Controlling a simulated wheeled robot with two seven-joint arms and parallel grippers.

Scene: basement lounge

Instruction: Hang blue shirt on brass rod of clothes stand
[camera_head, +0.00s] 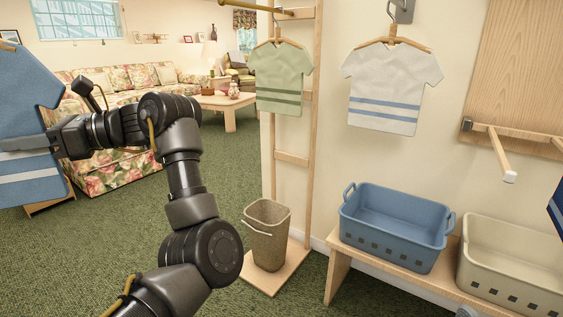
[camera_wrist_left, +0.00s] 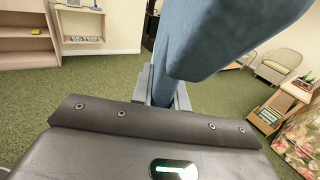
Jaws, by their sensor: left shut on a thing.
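The blue shirt (camera_head: 22,95), with a pale stripe near its hem, is at the left edge of the head view and partly cut off. My left gripper (camera_head: 22,143) is shut on it; in the wrist view the blue cloth (camera_wrist_left: 178,75) rises between the fingers. The clothes stand (camera_head: 310,120) is a pale wooden frame, well right of the shirt. Its brass rod (camera_head: 235,6) shows at the top, partly cut off. A green striped shirt (camera_head: 281,75) hangs on a hanger at the stand. My right gripper is not in view.
A woven bin (camera_head: 268,232) stands on the stand's base. A white shirt (camera_head: 394,85) hangs from a grey wall hook (camera_head: 402,10). A blue basket (camera_head: 395,230) and a cream basket (camera_head: 510,265) sit on a bench. A wooden peg (camera_head: 492,150) juts out at right. Carpet lies open behind my arm.

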